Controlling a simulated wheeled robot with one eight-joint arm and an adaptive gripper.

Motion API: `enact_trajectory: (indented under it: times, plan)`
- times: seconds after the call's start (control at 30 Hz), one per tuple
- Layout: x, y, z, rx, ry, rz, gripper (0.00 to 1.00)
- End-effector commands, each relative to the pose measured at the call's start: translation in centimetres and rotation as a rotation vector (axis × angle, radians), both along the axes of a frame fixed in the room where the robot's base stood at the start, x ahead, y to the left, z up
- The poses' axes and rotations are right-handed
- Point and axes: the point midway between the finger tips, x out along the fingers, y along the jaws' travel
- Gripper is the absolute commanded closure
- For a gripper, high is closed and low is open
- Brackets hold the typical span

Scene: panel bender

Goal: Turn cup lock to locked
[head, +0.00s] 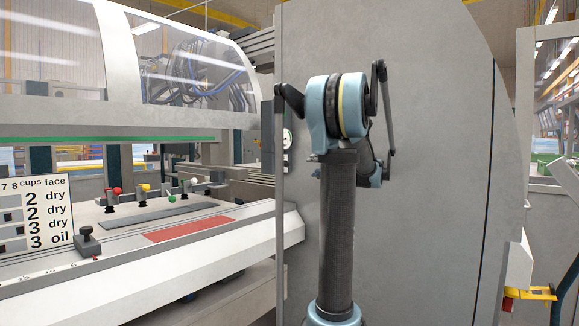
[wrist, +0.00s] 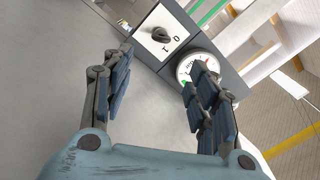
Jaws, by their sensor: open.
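In the wrist view a dark rotary knob (wrist: 159,35) sits on a white square plate marked 0 and 1, on a grey strip. It looks like the cup lock, but no label naming it is readable. Its exact pointing direction is hard to tell. My gripper (wrist: 158,72) is open and empty, its two fingers apart over a plain grey panel. The knob lies beyond the fingertips, nearer the left finger, and nothing touches it.
A round gauge (wrist: 197,66) beside the knob is partly covered by the right finger. The large grey cabinet wall (head: 430,150) stands close behind my arm. Left of it are the machine table with a red patch (head: 190,229), several coloured-knob cups and a cup chart (head: 35,213).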

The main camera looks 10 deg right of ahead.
Motion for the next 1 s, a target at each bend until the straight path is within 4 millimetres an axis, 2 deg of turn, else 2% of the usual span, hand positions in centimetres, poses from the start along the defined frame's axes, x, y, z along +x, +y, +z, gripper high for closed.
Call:
enact_trajectory:
  times: [0.7,1.0]
  plan:
    - [9.0,7.9,0.0,-0.001,0.001,0.004,0.47]
    - [11.0,9.6,0.0,-0.001,0.001,0.0,0.47]
